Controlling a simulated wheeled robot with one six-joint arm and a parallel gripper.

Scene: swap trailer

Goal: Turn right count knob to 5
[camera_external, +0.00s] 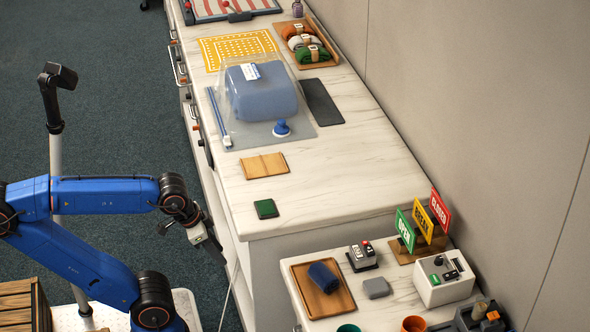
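No knob can be read clearly as the right count knob, and no number shows at this size. A white control box (443,285) on the lower counter has a green button and small dark controls on top. A small grey device (362,256) with red buttons stands to its left. My gripper (211,244) hangs over the floor beside the counter's left side, apart from both devices. It is small and seen from the side, so its finger opening cannot be made out, and nothing clearly shows in it.
Green, yellow and red signs (423,222) stand behind the devices.

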